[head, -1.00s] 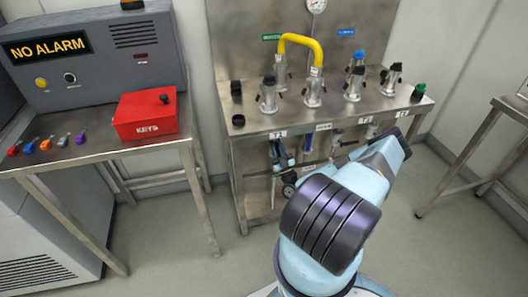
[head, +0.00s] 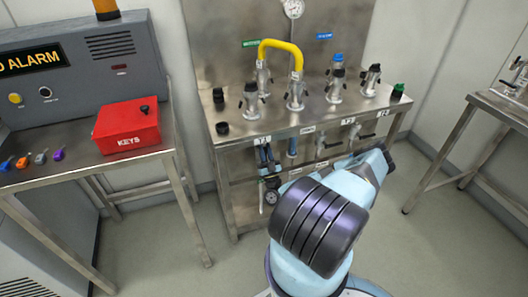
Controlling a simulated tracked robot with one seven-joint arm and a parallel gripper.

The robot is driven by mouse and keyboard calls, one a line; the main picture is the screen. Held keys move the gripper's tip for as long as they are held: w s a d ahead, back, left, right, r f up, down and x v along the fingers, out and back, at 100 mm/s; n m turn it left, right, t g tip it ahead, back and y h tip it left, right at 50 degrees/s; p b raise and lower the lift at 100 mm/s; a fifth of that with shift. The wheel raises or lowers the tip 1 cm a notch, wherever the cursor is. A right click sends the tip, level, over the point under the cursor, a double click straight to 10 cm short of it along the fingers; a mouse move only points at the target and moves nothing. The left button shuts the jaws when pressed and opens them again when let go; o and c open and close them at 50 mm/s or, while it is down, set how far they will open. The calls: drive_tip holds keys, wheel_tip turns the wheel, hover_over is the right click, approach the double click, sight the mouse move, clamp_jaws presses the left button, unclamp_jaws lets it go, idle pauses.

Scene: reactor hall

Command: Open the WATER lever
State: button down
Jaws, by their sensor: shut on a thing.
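The levers sit under the front edge of the steel bench (head: 232,170). The small labels by the levers are too blurred to read, so I cannot tell which lever is WATER. My arm rises in front of the bench's lower right part. My gripper is hidden behind it, and so is whatever it touches.
A yellow bent pipe (head: 281,43) and several valve fittings stand on the bench top. A red KEYS box (head: 127,126) and several small coloured keys lie on the left table. Another steel table (head: 508,108) stands at right. The floor between is clear.

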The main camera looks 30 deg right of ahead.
drive_tip(key=c, duration=1.3)
unclamp_jaws()
drive_tip(key=shift+w+d+f, duration=0.1)
drive_tip(key=shift+d, duration=0.05)
drive_tip(key=shift+o, duration=1.3)
drive_tip(key=v, duration=1.4)
